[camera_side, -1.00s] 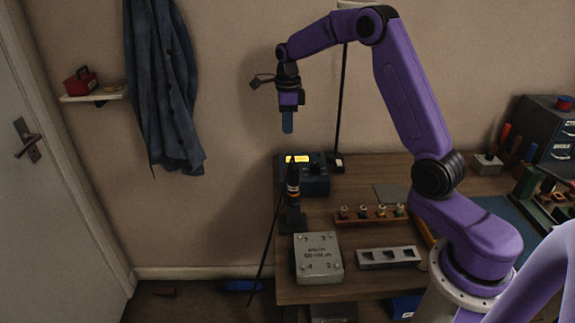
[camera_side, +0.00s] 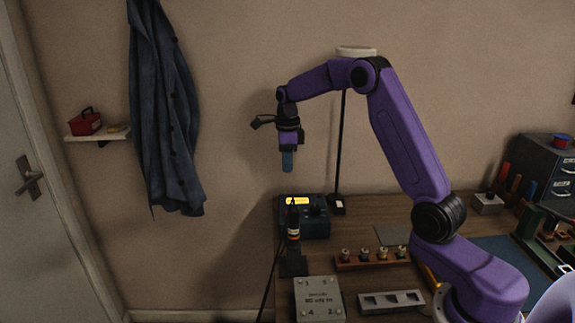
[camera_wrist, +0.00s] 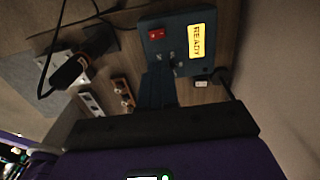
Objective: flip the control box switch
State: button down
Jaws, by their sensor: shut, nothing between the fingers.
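The control box (camera_side: 318,226) is dark blue and stands at the back left of the workbench, with a lit yellow display (camera_side: 297,201). In the wrist view the box (camera_wrist: 183,68) shows a red switch (camera_wrist: 157,34) beside the display (camera_wrist: 201,41), which reads READY. My gripper (camera_side: 287,169) points down in the air, above the box and slightly left of its middle, apart from it. Its blue fingers are shut and empty. In the wrist view the fingers (camera_wrist: 157,78) cover part of the box's near side. I cannot make out the switch in the side view.
Also on the bench are a wooden rack of knobs (camera_side: 372,262), a numbered metal box (camera_side: 318,300) and a grey pocketed tray (camera_side: 392,301). The air around my gripper is clear.

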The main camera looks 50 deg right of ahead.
notch_tip(320, 180, up, 14)
jog(key=w+d, duration=0.1)
jog(key=shift+w+d, duration=0.15)
dwell(0.6)
dwell(0.4)
